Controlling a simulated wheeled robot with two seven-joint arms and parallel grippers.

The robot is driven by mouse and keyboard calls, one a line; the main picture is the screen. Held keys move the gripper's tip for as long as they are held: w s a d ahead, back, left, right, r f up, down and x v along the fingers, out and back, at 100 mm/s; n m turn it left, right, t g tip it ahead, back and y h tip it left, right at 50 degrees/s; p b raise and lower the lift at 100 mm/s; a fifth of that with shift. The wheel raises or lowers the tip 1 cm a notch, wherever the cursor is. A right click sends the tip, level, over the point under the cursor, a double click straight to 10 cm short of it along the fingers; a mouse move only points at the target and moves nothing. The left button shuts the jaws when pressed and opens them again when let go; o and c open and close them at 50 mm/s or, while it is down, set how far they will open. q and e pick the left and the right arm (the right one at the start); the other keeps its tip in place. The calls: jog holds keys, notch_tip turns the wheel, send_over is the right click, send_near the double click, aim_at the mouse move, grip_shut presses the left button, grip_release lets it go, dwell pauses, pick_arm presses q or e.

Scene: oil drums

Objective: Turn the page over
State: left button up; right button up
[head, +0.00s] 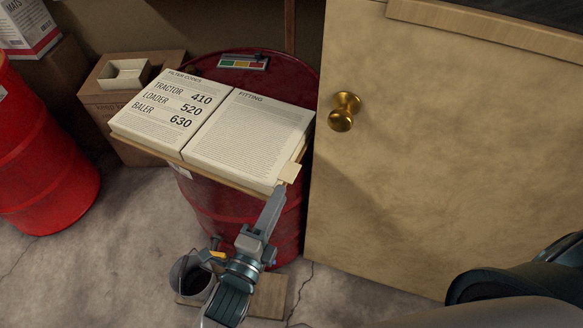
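An open book lies on a board on top of a red drum (225,205). Its left page (165,108) is headed "Filter codes" and lists Tractor 410, Loader 520 and Baler 630. Its right page (250,135) is headed "Fitting" and lies flat, full of small print. A small pale tab (289,172) sticks out at the right page's lower right corner. My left gripper (281,188) points up at this corner, its tips just below the tab. The fingers show nearly edge-on, so I cannot tell whether they touch or hold it. My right gripper is out of view.
A tan door (430,150) with a brass knob (343,110) stands close on the right. Another red drum (40,150) and a cardboard box (120,110) are on the left.

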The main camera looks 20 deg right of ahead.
aim_at(291, 172)
pick_arm(q)
jog(key=p+x, duration=0.2)
jog(key=x, duration=0.6)
jog(key=shift+w+d, duration=0.3)
grip_shut()
dwell(1.1)
